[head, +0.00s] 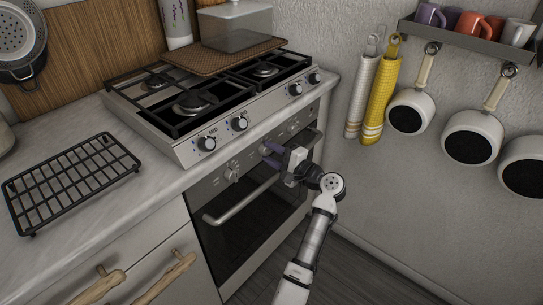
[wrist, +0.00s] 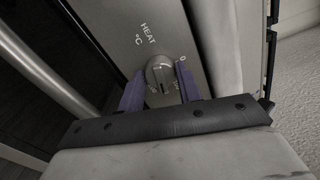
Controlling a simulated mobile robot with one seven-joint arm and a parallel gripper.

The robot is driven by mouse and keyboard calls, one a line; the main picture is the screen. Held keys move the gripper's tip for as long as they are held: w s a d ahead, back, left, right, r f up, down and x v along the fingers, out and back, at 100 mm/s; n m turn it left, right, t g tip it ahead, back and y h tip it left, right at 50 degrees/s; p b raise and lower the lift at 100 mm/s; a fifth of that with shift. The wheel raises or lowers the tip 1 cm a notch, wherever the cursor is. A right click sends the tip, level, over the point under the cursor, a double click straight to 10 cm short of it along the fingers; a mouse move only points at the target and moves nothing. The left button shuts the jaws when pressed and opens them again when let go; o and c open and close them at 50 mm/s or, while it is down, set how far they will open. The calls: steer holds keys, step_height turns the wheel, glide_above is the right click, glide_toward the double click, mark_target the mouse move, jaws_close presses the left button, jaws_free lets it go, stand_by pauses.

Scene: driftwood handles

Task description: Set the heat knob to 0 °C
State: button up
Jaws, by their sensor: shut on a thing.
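The heat knob (wrist: 160,70) is a round grey knob on the oven's metal panel (wrist: 150,20), with "HEAT" and "°C" printed beside it. A "0" is printed just right of the knob in the wrist view. My gripper (wrist: 159,82) has its two purple fingers on either side of the knob, closed on it. Part of the scale and the knob's lower side are hard to read, so I cannot tell its exact setting. In the head view my gripper (head: 270,151) is at the right part of the oven panel and hides most of the knob.
The oven's bar handle (head: 240,204) runs just below the panel, close to my gripper. Another oven knob (head: 232,171) is to the left. Stove knobs (head: 239,123) line the hob's front above. Pans (head: 472,138) and towels (head: 381,88) hang on the right wall.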

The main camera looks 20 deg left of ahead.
steer(key=n+b, duration=0.3)
steer(key=b, duration=0.1)
steer(key=n+b, duration=0.4)
steer(key=f+n+b, duration=0.1)
steer(key=n+b, duration=0.2)
steer(key=b, duration=0.1)
steer(key=shift+d, duration=0.1)
steer(key=n+b, duration=0.8)
steer(key=b, duration=0.1)
steer(key=shift+w+r+n, duration=0.1)
steer(key=shift+r+n, duration=0.05)
steer(key=shift+n, duration=0.25)
steer(key=shift+r+n+b, duration=0.15)
steer(key=shift+n+b, duration=0.5)
steer(key=shift+n, duration=0.15)
steer(key=o, duration=1)
steer(key=shift+r, duration=0.1)
